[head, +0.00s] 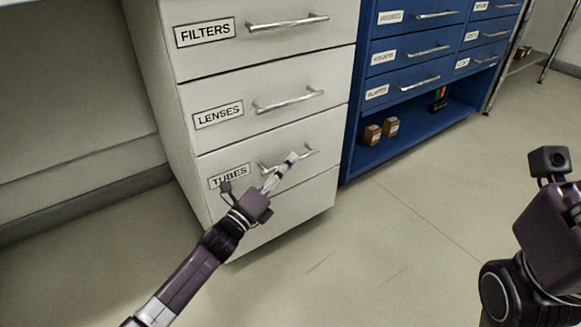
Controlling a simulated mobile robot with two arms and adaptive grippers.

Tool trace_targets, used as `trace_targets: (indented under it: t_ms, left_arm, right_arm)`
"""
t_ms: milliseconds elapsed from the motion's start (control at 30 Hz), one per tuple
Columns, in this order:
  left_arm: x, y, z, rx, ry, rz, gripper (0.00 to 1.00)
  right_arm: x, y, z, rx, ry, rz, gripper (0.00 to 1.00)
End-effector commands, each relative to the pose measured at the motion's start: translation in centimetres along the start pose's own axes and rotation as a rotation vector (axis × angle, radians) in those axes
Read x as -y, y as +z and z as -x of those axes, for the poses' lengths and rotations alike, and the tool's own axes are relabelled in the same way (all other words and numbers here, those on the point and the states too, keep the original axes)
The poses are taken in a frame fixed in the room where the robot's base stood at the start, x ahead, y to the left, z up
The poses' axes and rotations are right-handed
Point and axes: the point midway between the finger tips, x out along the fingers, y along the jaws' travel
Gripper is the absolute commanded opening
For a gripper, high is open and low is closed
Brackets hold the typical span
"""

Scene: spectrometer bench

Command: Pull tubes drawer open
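The tubes drawer (238,187) is the labelled drawer below the lenses drawer (235,135) in the white cabinet. Its front looks flush with the drawers above. Its metal bar handle (308,153) is partly hidden by my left gripper (290,160). The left gripper's fingertips are in front of the handle's middle, overlapping it in the picture. I cannot tell whether they touch or grip the bar, or how far apart the fingers are. My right arm shows at the right edge, but its fingertips are outside the picture.
The filters drawer (270,50) is at the top of the cabinet. A blue cabinet (395,150) with small drawers and an open lower shelf stands to the right; brown boxes (373,134) sit on that shelf. The floor (390,240) in front is clear.

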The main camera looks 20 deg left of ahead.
Motion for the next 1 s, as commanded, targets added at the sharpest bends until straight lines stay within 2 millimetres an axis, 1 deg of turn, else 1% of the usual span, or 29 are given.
trace_targets:
  t_ms: [33, 167, 467, 700, 1000]
  left_arm:
    - [-0.1, -0.1, -0.6, 0.000, -0.003, -0.001, 0.26]
    - [-0.1, 0.0, -1.4, 0.000, 0.000, -0.001, 0.26]
    - [0.0, 0.0, -1.6, -0.001, 0.001, 0.000, 0.26]
    - [0.0, 0.0, -1.6, -0.001, 0.001, 0.000, 0.00]
    - [0.0, 0.0, -1.6, -0.001, 0.001, 0.000, 0.00]
  right_arm:
    - [0.1, -0.2, 0.1, -0.009, -0.003, 0.001, 0.40]
    - [0.2, -0.4, -0.2, -0.019, -0.007, 0.002, 0.40]
    - [0.2, -0.4, -0.4, -0.019, -0.008, 0.003, 0.40]
    - [0.2, -0.5, -0.4, -0.020, -0.008, 0.003, 0.40]
    - [0.2, -0.5, -0.4, -0.020, -0.008, 0.002, 0.40]
